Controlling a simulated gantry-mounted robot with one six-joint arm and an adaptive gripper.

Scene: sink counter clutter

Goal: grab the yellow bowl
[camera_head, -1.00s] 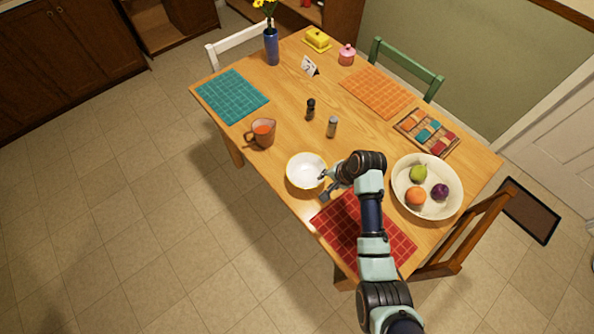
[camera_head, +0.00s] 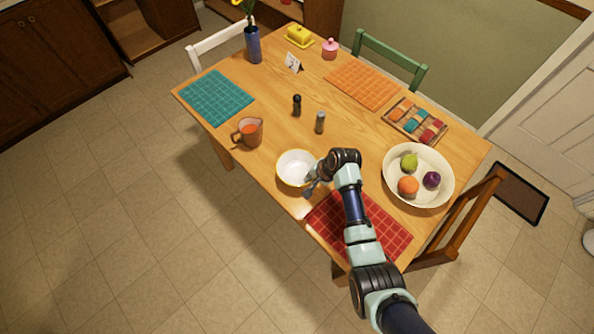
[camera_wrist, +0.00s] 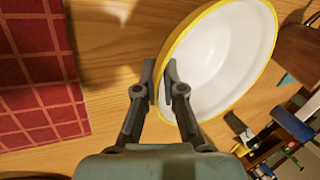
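The yellow bowl (camera_head: 295,167) has a yellow rim and a white inside. It is upright at the table's near-left edge in the head view, and I cannot tell whether it touches the table. My gripper (camera_head: 312,183) is at its lower right side. In the wrist view the bowl (camera_wrist: 232,50) fills the upper right. My gripper (camera_wrist: 160,78) has its fingers close together there, one over the white inside and one outside, with the rim between them. They look shut on the rim. The bowl's underside is hidden.
A red placemat (camera_head: 385,222) lies beside the bowl, partly under my arm. A brown mug (camera_head: 249,132) and two shakers (camera_head: 320,122) stand behind it. A white fruit bowl (camera_head: 425,198) is to the right. The table's middle is fairly clear.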

